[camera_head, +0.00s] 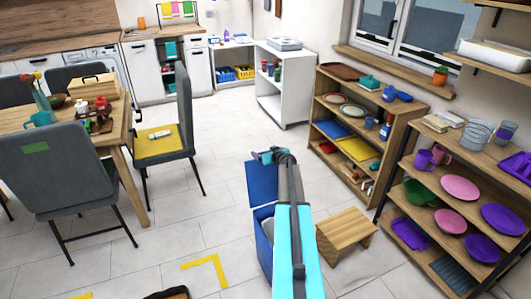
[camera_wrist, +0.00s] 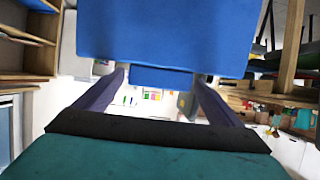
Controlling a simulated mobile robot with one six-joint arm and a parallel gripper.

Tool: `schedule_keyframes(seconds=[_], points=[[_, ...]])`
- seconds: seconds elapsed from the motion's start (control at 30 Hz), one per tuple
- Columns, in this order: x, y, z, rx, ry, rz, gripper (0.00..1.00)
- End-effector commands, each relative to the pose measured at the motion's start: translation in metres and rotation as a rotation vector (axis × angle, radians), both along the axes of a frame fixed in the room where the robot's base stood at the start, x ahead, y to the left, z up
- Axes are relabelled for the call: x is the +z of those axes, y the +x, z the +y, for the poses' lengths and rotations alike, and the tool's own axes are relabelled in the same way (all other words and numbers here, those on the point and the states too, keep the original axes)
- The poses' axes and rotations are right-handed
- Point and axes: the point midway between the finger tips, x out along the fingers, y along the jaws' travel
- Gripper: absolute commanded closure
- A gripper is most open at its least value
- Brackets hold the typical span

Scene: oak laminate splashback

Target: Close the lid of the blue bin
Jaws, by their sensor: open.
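The blue bin (camera_head: 264,245) stands on the floor at the lower middle of the head view, partly hidden behind my arm. Its blue lid (camera_head: 262,184) is open and stands up roughly vertical, with a pale opening showing below it. My gripper (camera_head: 268,155) is at the top edge of the raised lid. In the wrist view, a broad blue panel, which looks like the lid (camera_wrist: 165,35), fills the upper middle. The fingers of my gripper (camera_wrist: 155,90) are spread apart there, with a darker blue strip between them. I cannot tell whether they touch the lid.
A small wooden step stool (camera_head: 345,232) stands close to the right of the bin. Loaded wooden shelves (camera_head: 395,170) line the right side. A grey chair (camera_head: 178,120) and a dining table (camera_head: 118,130) are at left.

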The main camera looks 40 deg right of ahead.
Motion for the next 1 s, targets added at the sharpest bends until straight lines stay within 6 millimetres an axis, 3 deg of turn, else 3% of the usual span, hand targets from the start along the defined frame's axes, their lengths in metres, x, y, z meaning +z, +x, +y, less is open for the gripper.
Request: schedule_keyframes(seconds=[0.1,0.47,1.0], points=[[-0.0001,-0.0001,0.0001,0.000,0.000,0.000,0.11],[0.0000,0.0001,0.0004,0.001,0.000,0.000,0.70],[-0.0020,-0.0013,0.0081,0.007,-0.006,-0.016,0.70]])
